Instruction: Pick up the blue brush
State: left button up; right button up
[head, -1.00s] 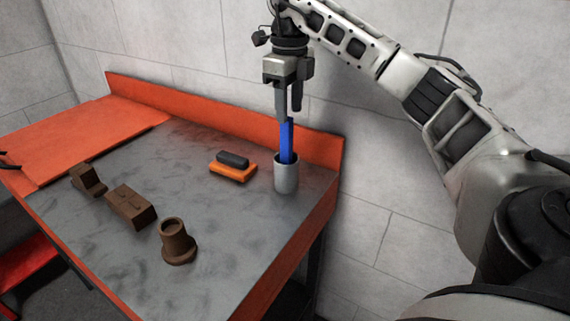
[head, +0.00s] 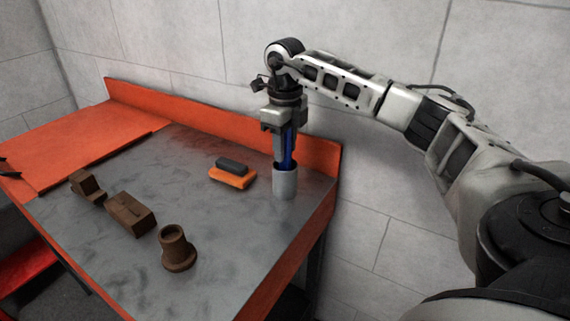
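The blue brush (head: 289,150) stands upright in a grey cup (head: 285,184) near the back right of the workbench. Its lower end is hidden inside the cup, and much of the rest is hidden by my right gripper. My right gripper (head: 285,158) points straight down just above the cup rim. Its fingers look apart, with the blue of the brush showing between them; I cannot see whether they touch it. My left gripper cannot be made out in the head view.
An orange block with a black top (head: 232,174) lies left of the cup. Brown parts (head: 131,213) and a brown flanged piece (head: 176,247) stand on the grey bench top (head: 225,225). An orange raised edge (head: 210,118) runs along the back. A small dark shape cuts the left picture edge.

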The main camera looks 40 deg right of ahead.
jog(key=c, duration=0.5)
grip_shut()
